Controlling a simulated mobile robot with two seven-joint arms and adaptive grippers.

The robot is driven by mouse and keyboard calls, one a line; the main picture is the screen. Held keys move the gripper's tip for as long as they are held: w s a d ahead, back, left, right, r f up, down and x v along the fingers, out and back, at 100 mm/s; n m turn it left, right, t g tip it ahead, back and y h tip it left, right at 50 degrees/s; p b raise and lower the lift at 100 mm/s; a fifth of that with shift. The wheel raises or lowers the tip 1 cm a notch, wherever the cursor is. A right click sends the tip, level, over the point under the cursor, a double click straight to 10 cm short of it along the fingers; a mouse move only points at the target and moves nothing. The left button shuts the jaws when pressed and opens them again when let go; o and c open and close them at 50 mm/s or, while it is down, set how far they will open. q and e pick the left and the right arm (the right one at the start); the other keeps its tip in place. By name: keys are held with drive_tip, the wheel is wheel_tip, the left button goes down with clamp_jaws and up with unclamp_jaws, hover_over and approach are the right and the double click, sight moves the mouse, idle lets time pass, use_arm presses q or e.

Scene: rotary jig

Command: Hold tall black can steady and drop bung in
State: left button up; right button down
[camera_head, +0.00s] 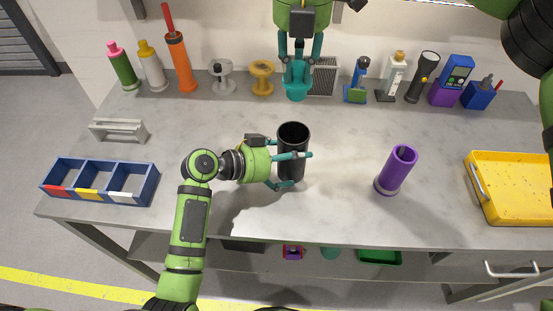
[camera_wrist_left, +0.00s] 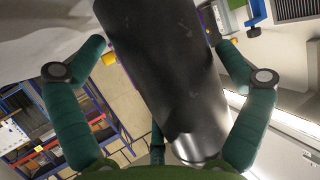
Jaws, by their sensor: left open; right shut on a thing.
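The tall black can (camera_head: 292,168) stands upright near the middle of the grey table, with its open mouth facing up. My left gripper (camera_head: 297,171) is open, with its fingers on either side of the can. In the left wrist view the can (camera_wrist_left: 172,75) fills the space between the spread fingers, and gaps show beside it. My right gripper (camera_head: 299,72) is at the back of the table, pointing down, shut on the teal bung (camera_head: 296,91). The bung is behind the can and apart from it. Whether it touches the table is unclear.
A purple tube (camera_head: 396,170) stands to the right, and a yellow tray (camera_head: 512,192) lies at the right edge. A blue divided bin (camera_head: 143,189) and a grey handled piece (camera_head: 118,131) are at left. Bottles, spools and tools line the back edge.

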use_arm(q)
drive_tip(key=shift+w+d+f, duration=0.15)
drive_tip(key=shift+d, duration=0.25)
drive_tip(key=c, duration=0.9)
drive_tip(key=shift+c, duration=0.2)
use_arm(e)
wheel_tip(320, 180, down, 13)
idle(0.7)
drive_tip(key=c, duration=1)
unclamp_jaws()
drive_tip(key=shift+o, duration=0.2)
